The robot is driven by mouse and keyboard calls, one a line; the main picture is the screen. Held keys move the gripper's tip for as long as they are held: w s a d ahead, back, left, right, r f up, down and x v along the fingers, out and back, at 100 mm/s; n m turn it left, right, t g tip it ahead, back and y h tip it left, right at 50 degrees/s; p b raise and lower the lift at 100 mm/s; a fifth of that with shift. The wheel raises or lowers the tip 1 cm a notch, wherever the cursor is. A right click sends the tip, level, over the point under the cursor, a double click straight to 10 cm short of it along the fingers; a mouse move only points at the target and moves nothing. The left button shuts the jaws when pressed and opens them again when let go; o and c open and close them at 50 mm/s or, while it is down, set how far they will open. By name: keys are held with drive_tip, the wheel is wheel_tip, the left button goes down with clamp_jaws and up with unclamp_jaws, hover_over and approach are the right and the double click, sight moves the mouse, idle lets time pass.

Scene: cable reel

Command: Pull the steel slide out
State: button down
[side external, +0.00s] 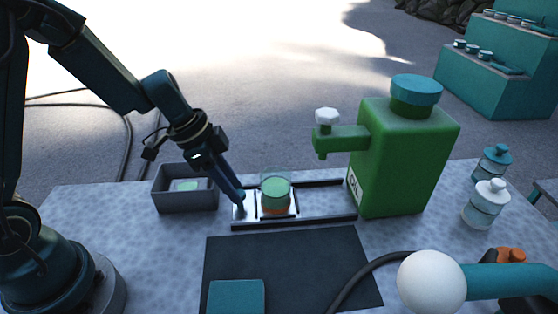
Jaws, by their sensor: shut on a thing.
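The steel slide (247,207) lies flat between two dark rails (300,221) on the speckled bench. A clear cup with green contents (275,190) stands upright on the slide. My gripper (240,198) reaches down from the left and is shut at the slide's left end, on what looks like a small upright knob. The fingertips partly hide that knob. The green oil container (410,160) stands at the right end of the rails. Its spout with a white tap knob (327,116) points left, above and to the right of the cup.
A grey open box (186,203) with something pale green inside sits close left of my gripper. A dark mat (290,260) and a teal block (236,296) lie in front. Small bottles (484,205) stand right. A white ball (431,282) is at front right.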

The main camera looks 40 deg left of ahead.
drive_tip(key=shift+a, duration=0.15)
drive_tip(key=c, duration=0.6)
unclamp_jaws()
drive_tip(key=shift+s+r, duration=0.1)
drive_tip(key=shift+r, duration=0.35)
drive_tip(key=shift+v, duration=2.1)
drive_tip(key=shift+s, duration=0.1)
